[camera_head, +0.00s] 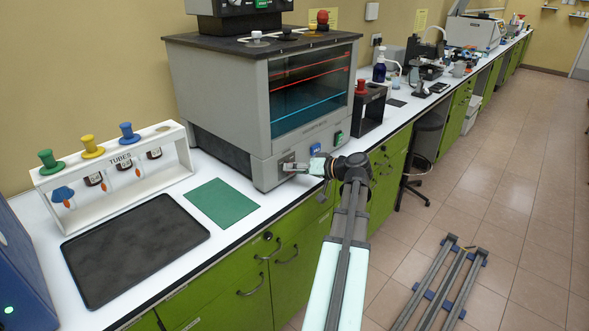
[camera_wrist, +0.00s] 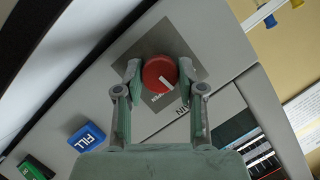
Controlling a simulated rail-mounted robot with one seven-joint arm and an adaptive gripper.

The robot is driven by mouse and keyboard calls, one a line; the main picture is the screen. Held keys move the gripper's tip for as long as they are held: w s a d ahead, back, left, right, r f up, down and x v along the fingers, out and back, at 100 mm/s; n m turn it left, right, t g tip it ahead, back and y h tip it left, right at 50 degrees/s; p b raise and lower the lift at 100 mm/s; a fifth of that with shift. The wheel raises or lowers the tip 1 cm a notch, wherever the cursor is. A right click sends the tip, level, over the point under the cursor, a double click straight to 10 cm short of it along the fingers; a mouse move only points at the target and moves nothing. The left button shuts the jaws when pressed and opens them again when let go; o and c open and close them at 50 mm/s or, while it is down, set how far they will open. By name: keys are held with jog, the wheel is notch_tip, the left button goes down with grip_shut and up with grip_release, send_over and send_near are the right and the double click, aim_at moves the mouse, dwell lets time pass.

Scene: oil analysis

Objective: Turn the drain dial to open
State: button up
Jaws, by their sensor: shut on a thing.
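The drain dial (camera_wrist: 158,75) is a round red knob with a white mark, on a grey square plate (camera_wrist: 208,62) in the wrist view. The white mark points toward the lower right of that picture. Small lettering beside the knob is partly hidden and hard to read. My gripper (camera_wrist: 160,70) has one finger on each side of the knob and is shut on it. In the head view my gripper (camera_head: 297,167) is at the lower front of the grey bath cabinet (camera_head: 225,95), and the knob itself is hidden there.
A blue FILL button (camera_wrist: 86,136) and a green button (camera_wrist: 35,168) sit on the same panel. In the head view, a tube rack (camera_head: 115,195), a black tray (camera_head: 135,245) and a green mat (camera_head: 222,203) lie to the left; a dark stand (camera_head: 371,108) is to the right.

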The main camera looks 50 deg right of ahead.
jog(key=m+y, duration=0.1)
jog(key=m, duration=0.1)
jog(key=m+t+y+p, duration=0.1)
jog(key=m, duration=0.1)
jog(key=shift+d+t, duration=0.15)
jog(key=shift+t, duration=0.15)
jog(key=m, duration=0.2)
jog(key=m+t+y+p, duration=0.1)
jog(key=m, duration=0.1)
jog(key=shift+f+t, duration=0.15)
jog(key=shift+t, duration=0.15)
jog(key=shift+m, duration=0.3)
jog(key=o, duration=1.1)
jog(key=v, duration=1.2)
